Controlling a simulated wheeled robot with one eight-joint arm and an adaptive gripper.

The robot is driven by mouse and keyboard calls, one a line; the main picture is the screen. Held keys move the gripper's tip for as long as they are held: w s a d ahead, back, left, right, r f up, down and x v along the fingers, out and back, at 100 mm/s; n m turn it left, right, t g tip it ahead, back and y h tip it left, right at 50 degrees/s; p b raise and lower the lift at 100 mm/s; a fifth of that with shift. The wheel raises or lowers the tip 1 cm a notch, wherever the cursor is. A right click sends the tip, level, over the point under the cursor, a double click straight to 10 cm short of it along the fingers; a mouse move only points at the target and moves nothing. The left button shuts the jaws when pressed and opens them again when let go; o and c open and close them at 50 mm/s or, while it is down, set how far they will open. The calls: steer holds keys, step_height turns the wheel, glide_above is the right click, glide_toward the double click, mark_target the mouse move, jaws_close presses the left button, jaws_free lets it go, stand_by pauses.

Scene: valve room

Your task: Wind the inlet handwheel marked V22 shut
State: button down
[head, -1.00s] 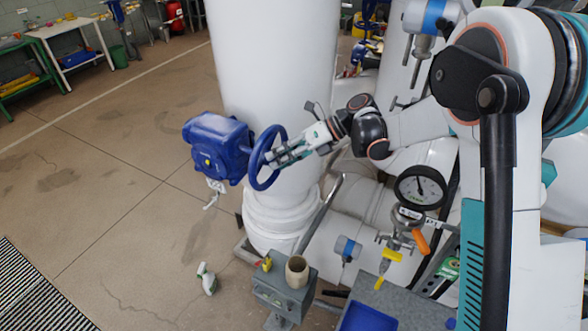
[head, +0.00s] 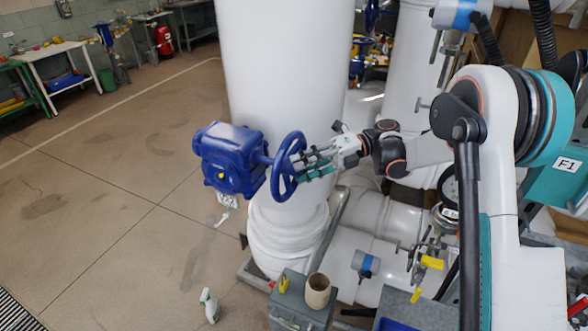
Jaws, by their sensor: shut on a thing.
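A blue handwheel (head: 275,173) stands on edge at the right side of a blue gearbox (head: 229,160), in front of a thick white pipe. A small white tag (head: 227,200) hangs under the gearbox; its marking is too small to read. My gripper (head: 306,166) reaches in from the right and is shut on the handwheel's rim, on the side facing my arm. The fingertips partly overlap the wheel, so the exact contact is hard to see.
A grey pedestal (head: 300,301) below carries a tan cup (head: 317,291) and a small yellow item. A green-white spray bottle (head: 209,305) stands on the floor. Pipes and yellow-handled valves (head: 431,262) crowd the right. Open floor lies left.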

stand_by(0.4)
steer(key=c, duration=1.1)
jaws_free()
